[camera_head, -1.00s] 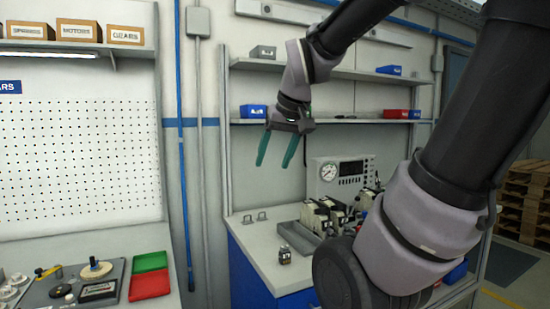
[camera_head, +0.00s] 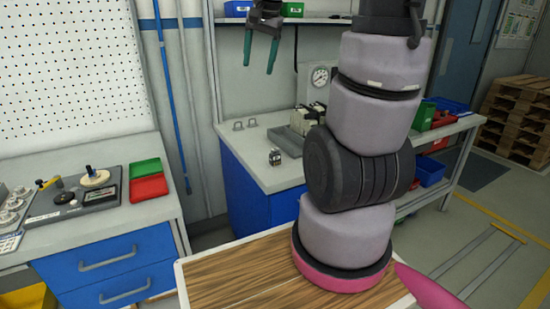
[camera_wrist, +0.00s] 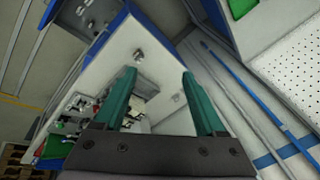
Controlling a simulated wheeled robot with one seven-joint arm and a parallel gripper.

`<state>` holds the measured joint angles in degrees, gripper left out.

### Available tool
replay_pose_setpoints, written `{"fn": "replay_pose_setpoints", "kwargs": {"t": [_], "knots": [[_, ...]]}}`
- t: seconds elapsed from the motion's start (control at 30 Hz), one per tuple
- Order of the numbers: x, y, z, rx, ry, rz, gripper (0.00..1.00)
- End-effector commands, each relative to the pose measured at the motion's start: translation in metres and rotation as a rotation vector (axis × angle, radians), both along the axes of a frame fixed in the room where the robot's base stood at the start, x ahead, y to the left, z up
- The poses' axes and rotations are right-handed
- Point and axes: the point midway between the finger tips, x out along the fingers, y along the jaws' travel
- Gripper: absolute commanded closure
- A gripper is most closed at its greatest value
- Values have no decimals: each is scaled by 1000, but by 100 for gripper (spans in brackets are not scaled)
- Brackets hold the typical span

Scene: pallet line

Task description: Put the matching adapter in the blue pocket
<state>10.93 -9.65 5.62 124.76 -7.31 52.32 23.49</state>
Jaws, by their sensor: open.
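My gripper (camera_head: 258,69) is open and empty, high above the white bench near the back wall; its two green fingers also show in the wrist view (camera_wrist: 158,74). A small dark and metallic block (camera_head: 275,157), perhaps an adapter, stands alone on the bench top, well below the gripper. It also shows in the wrist view (camera_wrist: 138,55), beyond the fingers. Several pale and dark units (camera_head: 308,119) stand in a grey tray behind it, partly hidden by my arm. I cannot tell which piece matches, and no blue pocket is clearly identifiable.
The white bench (camera_head: 245,150) has clear room at its front left. A gauge panel (camera_head: 320,76) stands at its back. At left, another bench holds a green tray (camera_head: 146,167), a red tray (camera_head: 149,189) and a grey instrument board (camera_head: 70,208). Blue bins (camera_head: 432,170) sit at right.

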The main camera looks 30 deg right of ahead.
Motion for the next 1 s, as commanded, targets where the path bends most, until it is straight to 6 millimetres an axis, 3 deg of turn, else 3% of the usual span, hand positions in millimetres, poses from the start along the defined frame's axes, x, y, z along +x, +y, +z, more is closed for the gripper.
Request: {"fn": "replay_pose_setpoints", "kwargs": {"t": [0.03, 0.2, 0.37, 0.5, 0.7, 1.0], "knots": [[19, -10, -15, 12, 38, -46, 28], [73, -42, -64, 52, 135, -203, 28], [116, -75, -124, 96, 223, -355, 28], [144, -103, -185, 141, 295, -488, 28], [163, -132, -257, 191, 371, -638, 28], [168, -142, -302, 213, 402, -703, 28]]}}
